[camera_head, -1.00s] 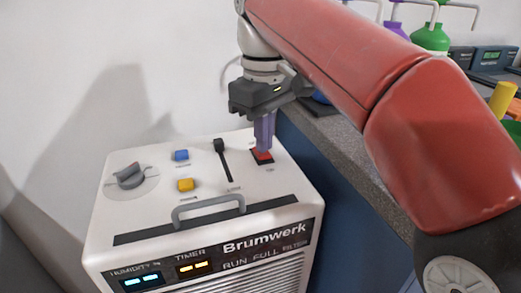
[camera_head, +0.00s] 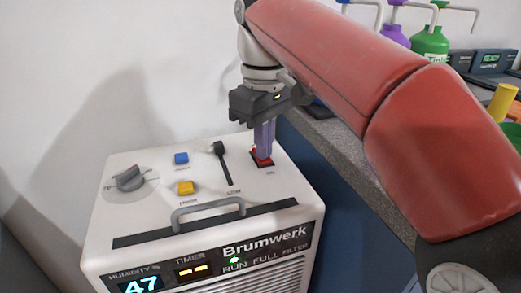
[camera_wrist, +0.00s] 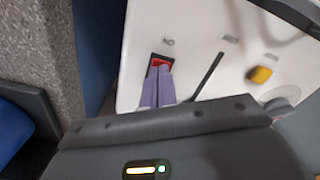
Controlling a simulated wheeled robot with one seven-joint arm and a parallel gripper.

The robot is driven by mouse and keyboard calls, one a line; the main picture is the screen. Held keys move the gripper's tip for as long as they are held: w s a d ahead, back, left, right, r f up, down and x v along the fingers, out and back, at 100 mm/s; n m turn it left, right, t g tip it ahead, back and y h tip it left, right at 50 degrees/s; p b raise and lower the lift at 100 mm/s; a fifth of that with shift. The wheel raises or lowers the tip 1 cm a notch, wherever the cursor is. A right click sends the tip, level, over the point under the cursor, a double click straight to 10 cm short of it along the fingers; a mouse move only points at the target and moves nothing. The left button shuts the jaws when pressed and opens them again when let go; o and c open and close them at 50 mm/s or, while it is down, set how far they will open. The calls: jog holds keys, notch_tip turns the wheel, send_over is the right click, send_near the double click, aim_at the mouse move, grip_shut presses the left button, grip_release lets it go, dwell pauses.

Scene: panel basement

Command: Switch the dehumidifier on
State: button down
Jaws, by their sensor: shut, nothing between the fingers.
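The dehumidifier (camera_head: 140,228) is a white box marked Brumwerk; its top also shows in the wrist view (camera_wrist: 215,30). Its humidity display (camera_head: 141,285) reads 47, and a green RUN light (camera_head: 234,260) glows. The timer display (camera_head: 193,270) shows two amber dashes. The red switch (camera_head: 262,161) sits in a dark frame at the right of the top. My gripper (camera_head: 264,157) points down with its purple fingers shut and empty, the tips at the red switch. In the wrist view the fingers (camera_wrist: 158,72) partly cover the switch (camera_wrist: 161,62); I cannot tell whether they still touch it.
The top also has a grey dial (camera_head: 130,180), a blue button (camera_head: 181,158), a yellow button (camera_head: 185,188), a black slider lever (camera_head: 220,149) and a grey handle (camera_head: 208,207). A counter (camera_head: 340,135) with bottles and devices stands at the right, close to my arm.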

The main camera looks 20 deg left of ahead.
jog(key=shift+r+p, duration=1.75)
jog(key=shift+r, duration=1.6)
